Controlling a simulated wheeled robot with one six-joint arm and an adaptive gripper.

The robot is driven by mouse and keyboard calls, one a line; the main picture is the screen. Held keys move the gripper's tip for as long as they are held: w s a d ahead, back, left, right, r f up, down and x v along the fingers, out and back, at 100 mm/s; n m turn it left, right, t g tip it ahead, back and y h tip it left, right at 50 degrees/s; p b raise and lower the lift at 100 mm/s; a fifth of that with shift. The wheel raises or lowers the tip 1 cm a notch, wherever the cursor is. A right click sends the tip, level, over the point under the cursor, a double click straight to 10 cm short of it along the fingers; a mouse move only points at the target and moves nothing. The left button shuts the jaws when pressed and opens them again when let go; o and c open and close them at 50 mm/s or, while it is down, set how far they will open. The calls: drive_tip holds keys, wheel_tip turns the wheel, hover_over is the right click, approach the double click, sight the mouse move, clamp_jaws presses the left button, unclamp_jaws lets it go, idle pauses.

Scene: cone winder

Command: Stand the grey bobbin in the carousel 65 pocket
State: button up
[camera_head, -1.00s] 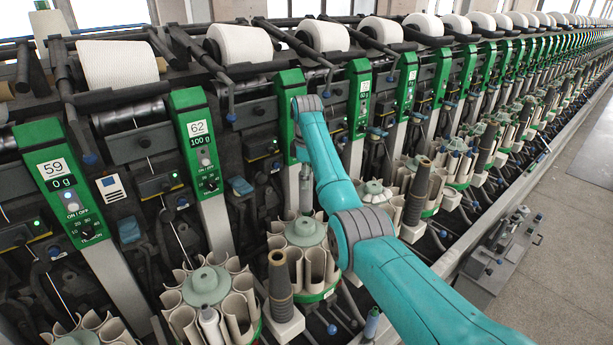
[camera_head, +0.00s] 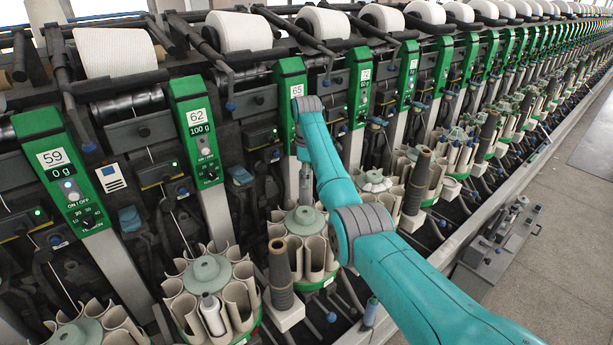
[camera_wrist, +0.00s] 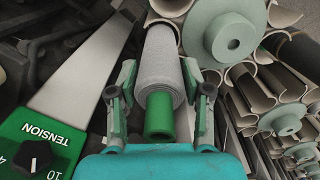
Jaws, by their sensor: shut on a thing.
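The grey bobbin (camera_wrist: 162,70) is wound on a tube whose green end (camera_wrist: 159,116) points towards the wrist camera. My gripper (camera_wrist: 159,92) is shut on it near the green end, with one finger on each side. The bobbin's far end lies beside a light green hub disc (camera_wrist: 232,43), near beige curved pocket walls; I cannot tell whether it is inside a pocket. In the head view, the carousel (camera_head: 318,256) below the 65 panel (camera_head: 291,105) has beige pockets around a green hub.
The 62 carousel (camera_head: 240,295) stands to the left, with a pale bobbin (camera_head: 211,312) in it. A dark cone-shaped tube (camera_head: 280,272) stands between the two carousels. In the wrist view, a green tension panel (camera_wrist: 40,145) is at lower left.

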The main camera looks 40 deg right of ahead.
sight(307, 194)
drive_tip(key=shift+f, duration=0.1)
drive_tip(key=shift+f, duration=2.25)
drive_tip(key=shift+f, duration=1.4)
drive_tip(key=o, duration=1.1)
wheel_tip(307, 194, up, 12)
